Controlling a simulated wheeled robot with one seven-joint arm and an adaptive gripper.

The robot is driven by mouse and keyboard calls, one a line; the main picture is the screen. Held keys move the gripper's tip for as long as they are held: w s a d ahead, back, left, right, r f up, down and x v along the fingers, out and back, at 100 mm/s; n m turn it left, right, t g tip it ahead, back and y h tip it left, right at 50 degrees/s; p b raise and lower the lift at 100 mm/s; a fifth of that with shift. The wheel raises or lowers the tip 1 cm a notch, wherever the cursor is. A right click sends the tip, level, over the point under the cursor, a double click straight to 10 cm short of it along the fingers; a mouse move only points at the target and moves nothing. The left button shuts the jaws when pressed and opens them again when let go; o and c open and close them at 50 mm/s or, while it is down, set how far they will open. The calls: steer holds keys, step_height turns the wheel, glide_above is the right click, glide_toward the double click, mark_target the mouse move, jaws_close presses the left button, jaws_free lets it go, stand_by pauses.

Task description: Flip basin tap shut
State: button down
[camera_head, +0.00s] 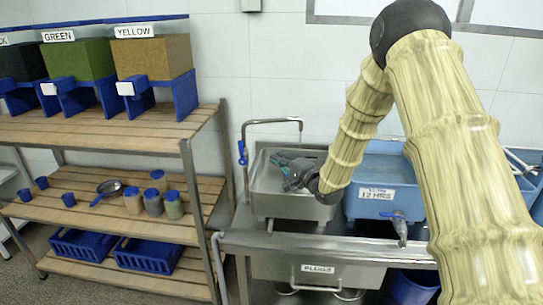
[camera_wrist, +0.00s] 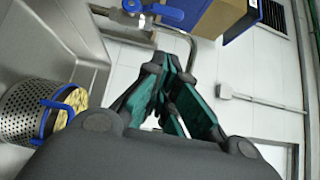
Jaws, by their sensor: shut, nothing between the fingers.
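The basin tap is a bent steel pipe (camera_head: 270,122) rising at the left of the steel basin (camera_head: 262,187), its spout over the basin. Its blue lever (camera_head: 242,152) sits on the upright part of the pipe. In the wrist view the blue lever (camera_wrist: 163,12) and the pipe (camera_wrist: 182,38) show at the top, beyond the fingertips. My gripper (camera_head: 281,160) is over the basin, pointing left towards the tap, apart from the lever. It also shows in the wrist view (camera_wrist: 168,68), with dark fingers and green pads, shut and empty. Whether water runs cannot be told.
A blue tub (camera_head: 375,200) stands right of the basin, with a tap (camera_head: 400,228) below it. A wooden shelf rack (camera_head: 150,130) with bins and jars stands at the left. A perforated metal basket (camera_wrist: 30,110) with blue handles is at left in the wrist view.

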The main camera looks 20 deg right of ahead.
mark_target(241, 148)
steer(key=shift+s+a+p+x, duration=0.15)
steer(key=shift+a+p+x, duration=0.5)
steer(key=shift+x, duration=1.3)
steer(key=shift+s+a+p+x, duration=0.2)
steer(key=shift+p+x, duration=0.8)
steer(key=shift+x, duration=0.9)
steer(key=shift+s+a+p+x, duration=0.15)
steer(key=shift+a+p+x, duration=0.5)
steer(key=shift+x, duration=1.3)
steer(key=shift+d+r, duration=0.15)
steer(key=shift+d, duration=0.15)
